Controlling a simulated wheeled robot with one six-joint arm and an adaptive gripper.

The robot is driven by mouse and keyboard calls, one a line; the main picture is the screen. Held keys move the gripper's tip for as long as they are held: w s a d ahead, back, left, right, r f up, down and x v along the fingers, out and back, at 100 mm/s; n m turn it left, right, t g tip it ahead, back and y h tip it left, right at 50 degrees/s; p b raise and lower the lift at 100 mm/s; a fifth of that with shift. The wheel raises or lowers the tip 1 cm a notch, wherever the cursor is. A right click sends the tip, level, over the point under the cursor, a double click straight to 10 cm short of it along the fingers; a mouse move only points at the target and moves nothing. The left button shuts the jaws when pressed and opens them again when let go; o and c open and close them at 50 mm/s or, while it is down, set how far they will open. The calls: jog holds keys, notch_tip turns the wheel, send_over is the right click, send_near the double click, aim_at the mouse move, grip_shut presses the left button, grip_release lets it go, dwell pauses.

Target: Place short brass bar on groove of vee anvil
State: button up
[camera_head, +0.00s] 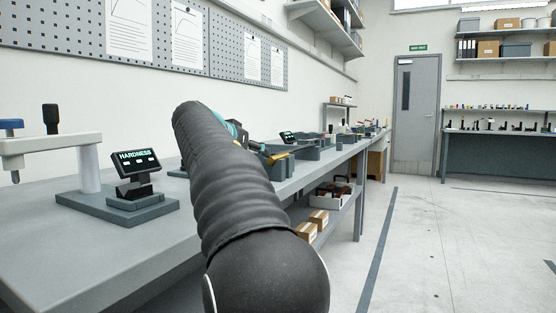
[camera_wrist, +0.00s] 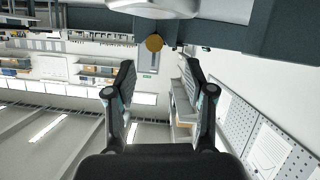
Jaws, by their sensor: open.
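In the wrist view, which is upside down, my gripper (camera_wrist: 157,66) is open with its two fingers apart and nothing between them. A round brass-coloured face (camera_wrist: 154,43) shows just beyond the fingertips, near the middle; it looks like the end of the short brass bar. It sits against a dark grey edge, apart from both fingers. In the head view my arm hides most of the gripper and what is in front of it. I cannot make out the vee anvil in either view.
A hardness tester (camera_head: 92,165) with a lit display (camera_head: 136,161) stands on the near left of the grey bench (camera_head: 60,240). Grey bins (camera_head: 306,152) stand farther along the bench, right of my arm. Boxes (camera_head: 318,219) lie on the lower shelf. The floor (camera_head: 440,240) at right is clear.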

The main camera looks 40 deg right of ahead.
aim_at(270, 160)
jog(key=shift+s+x, duration=0.2)
jog(key=shift+x, duration=1.25)
jog(key=shift+s+x, duration=0.15)
jog(key=shift+x, duration=1.3)
grip_shut()
